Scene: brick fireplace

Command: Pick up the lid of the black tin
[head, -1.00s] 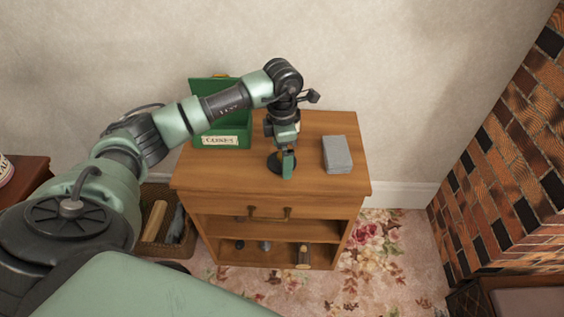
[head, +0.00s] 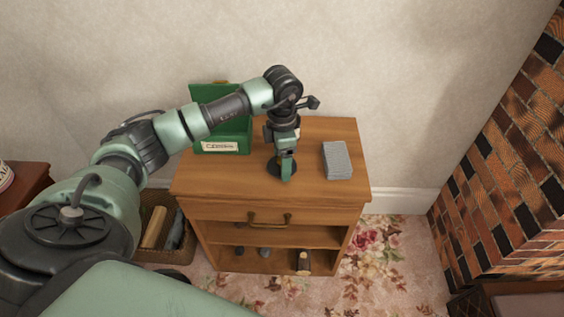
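A small, round, dark tin (head: 274,167) stands on top of the wooden cabinet, right of the green box. My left gripper (head: 286,175) points down over the tin and covers much of it. The lid cannot be told apart from the tin at this size. The gap between the fingers does not show, so whether the gripper is open, or touches the tin, is unclear. My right gripper is not in view.
The wooden cabinet (head: 225,185) has a clear front top. A green box (head: 221,147) with a raised lid stands at its back left. A grey ridged block (head: 337,160) lies right of my gripper. A wicker basket (head: 152,250) stands at lower left. A brick fireplace (head: 515,150) is at right.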

